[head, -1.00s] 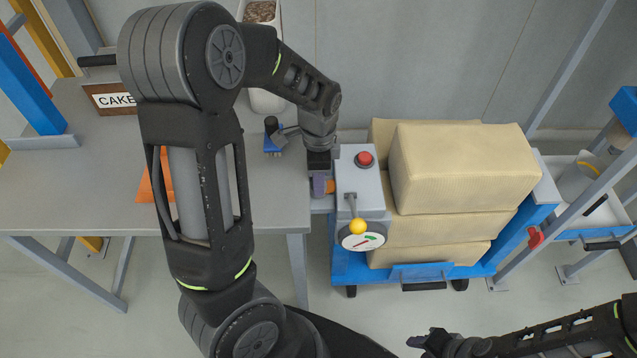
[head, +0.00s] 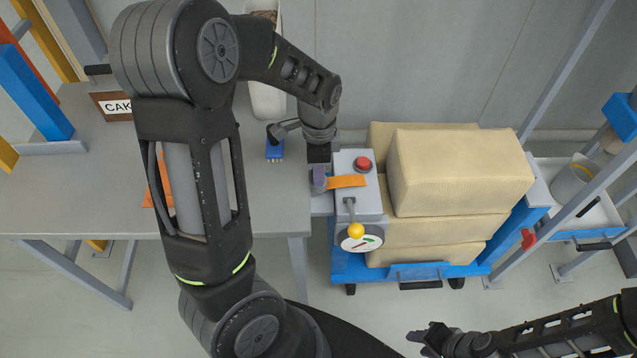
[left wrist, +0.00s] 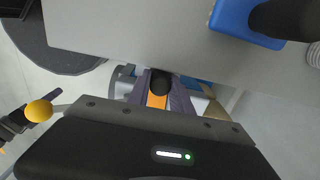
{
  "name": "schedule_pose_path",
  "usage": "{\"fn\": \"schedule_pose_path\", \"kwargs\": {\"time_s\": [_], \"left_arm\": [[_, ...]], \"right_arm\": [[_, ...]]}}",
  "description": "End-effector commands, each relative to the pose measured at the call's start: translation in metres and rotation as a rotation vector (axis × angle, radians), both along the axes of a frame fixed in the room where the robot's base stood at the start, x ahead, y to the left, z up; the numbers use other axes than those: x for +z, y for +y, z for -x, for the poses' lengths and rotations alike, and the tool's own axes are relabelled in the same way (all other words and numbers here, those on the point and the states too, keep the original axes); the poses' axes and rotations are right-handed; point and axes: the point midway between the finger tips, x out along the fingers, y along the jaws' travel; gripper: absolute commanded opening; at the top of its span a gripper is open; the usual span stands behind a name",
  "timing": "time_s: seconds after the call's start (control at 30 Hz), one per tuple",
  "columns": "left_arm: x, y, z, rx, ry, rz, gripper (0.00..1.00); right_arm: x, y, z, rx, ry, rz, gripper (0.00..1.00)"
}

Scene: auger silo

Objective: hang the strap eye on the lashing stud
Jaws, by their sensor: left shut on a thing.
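My left gripper (head: 319,180), with purple fingers, is shut on an orange strap (head: 347,181) beside the table's right edge. The strap's free part points right across the grey control box (head: 345,165). In the left wrist view the strap (left wrist: 156,100) shows between the purple fingers, with a dark round thing over it; I cannot tell what that is. The strap's eye is not clearly visible. I cannot make out the lashing stud for certain. My right gripper (head: 428,338) is low at the right, away from the strap; its opening is unclear.
The box carries a red button (head: 363,163) and a yellow-knobbed lever (head: 355,230). Tan sacks (head: 460,172) fill the blue cart to the right. A blue block with a dark knob (head: 275,151) stands on the table (head: 70,195). An orange piece lies partly behind my left arm.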

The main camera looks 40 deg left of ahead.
Motion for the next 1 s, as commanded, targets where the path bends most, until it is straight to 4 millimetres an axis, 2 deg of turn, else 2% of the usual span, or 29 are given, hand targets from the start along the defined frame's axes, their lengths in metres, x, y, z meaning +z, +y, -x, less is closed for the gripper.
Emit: {"fn": "schedule_pose_path", "kwargs": {"time_s": [0.03,0.43,0.67,0.77,1.0], "left_arm": [[0.005,0.0,-0.001,0.0,-0.003,0.0,0.0],[0.008,-0.001,-0.005,0.007,-0.009,-0.001,0.0],[0.017,-0.014,-0.024,0.127,-0.011,-0.006,0.0],[0.026,-0.03,-0.041,0.254,-0.011,-0.009,0.0],[0.059,-0.089,-0.088,0.679,-0.011,-0.007,0.0]], "right_arm": [[0.003,0.0,0.0,0.0,0.0,0.0,0.36],[0.003,0.0,0.0,-0.002,0.001,-0.001,0.36],[0.003,0.0,0.0,-0.002,0.001,-0.001,0.36],[0.003,0.0,0.0,-0.002,0.001,0.0,0.36],[0.002,0.0,0.0,-0.002,0.001,-0.001,0.36]]}}
